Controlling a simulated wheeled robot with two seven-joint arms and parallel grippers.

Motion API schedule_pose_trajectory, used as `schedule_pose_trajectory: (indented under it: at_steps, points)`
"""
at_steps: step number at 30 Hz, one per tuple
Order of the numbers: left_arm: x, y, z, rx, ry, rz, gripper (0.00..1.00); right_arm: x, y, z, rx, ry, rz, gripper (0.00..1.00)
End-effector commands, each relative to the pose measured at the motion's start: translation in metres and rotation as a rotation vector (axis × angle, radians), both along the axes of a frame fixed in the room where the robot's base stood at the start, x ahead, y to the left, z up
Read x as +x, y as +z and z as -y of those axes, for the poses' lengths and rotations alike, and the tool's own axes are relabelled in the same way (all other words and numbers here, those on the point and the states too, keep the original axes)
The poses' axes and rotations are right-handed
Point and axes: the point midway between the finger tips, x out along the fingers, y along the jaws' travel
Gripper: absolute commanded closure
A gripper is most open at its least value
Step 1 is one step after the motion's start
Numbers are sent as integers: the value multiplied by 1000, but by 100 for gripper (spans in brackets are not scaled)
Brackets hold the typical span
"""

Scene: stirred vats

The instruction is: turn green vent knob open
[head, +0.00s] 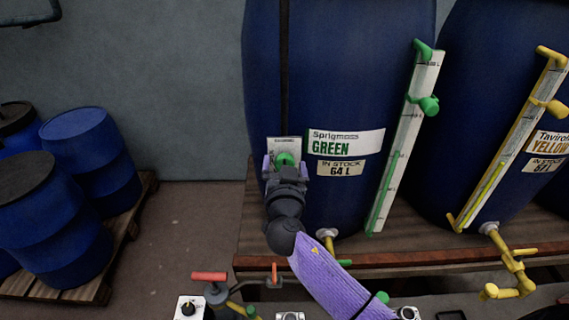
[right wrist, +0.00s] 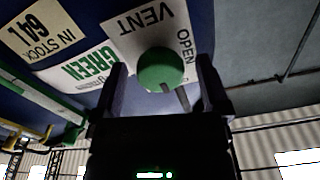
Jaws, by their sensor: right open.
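The green vent knob (head: 284,159) is on a white plate on the front of the large blue vat (head: 340,60) labelled GREEN. In the right wrist view the round green knob (right wrist: 160,70) sits in front of a plate (right wrist: 125,32) reading VENT and OPEN, with a dark pointer-like bar below it. My right gripper (head: 284,165) reaches up to the knob. In the right wrist view its open fingers (right wrist: 160,85) stand on either side of the knob, with visible gaps. Whether either finger touches it cannot be told. My left gripper is not in view.
A green-fitted sight gauge (head: 405,140) stands right of the knob. A second vat (head: 480,80) labelled YELLOW stands further right. Blue drums (head: 93,150) stand on a pallet at left. Red-handled fittings (head: 209,276) are below. Bare floor (head: 190,215) lies left of the vats' wooden stand.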

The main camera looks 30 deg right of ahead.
Motion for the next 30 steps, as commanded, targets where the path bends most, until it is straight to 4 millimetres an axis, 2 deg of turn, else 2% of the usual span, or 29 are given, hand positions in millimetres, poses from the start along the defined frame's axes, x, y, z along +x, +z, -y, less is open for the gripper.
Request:
schedule_pose_trajectory:
  at_steps: [9,22,30]
  points:
    - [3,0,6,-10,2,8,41,4,0,2,0,0,0,7]
    - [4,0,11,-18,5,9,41,3,0,2,0,0,0,98]
    - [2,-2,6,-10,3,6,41,3,-1,2,-28,0,-13,99]
